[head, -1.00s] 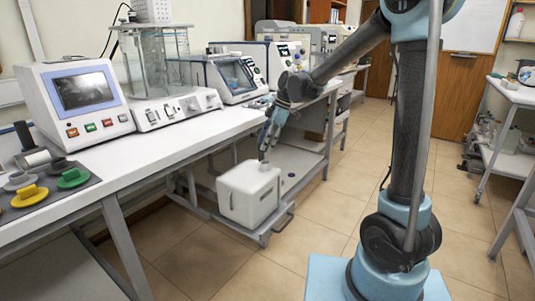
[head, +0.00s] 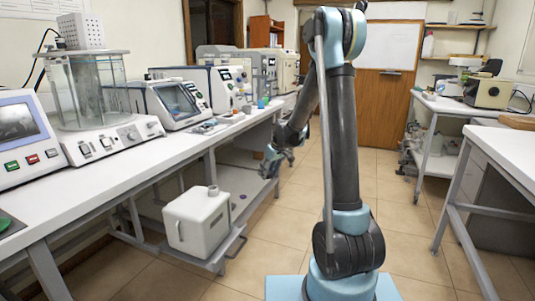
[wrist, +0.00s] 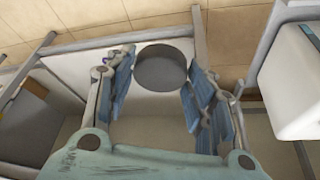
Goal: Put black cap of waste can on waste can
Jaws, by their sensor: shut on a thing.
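The waste can (head: 198,222) is a white, boxy can on the low shelf under the bench, upright, with a short greyish neck on top. Part of it shows at the right edge of the wrist view (wrist: 290,85). My gripper (head: 276,162) is to the right of the can and higher, apart from it. In the wrist view its blue fingers are shut on the black cap (wrist: 161,68), a round dark grey piece held between the fingertips. In the head view the cap cannot be made out.
The white bench (head: 130,165) with several instruments runs along the left above the shelf. The low shelf's frame (head: 232,245) edges the can. A second table (head: 510,150) stands at the right. Tiled floor between is free.

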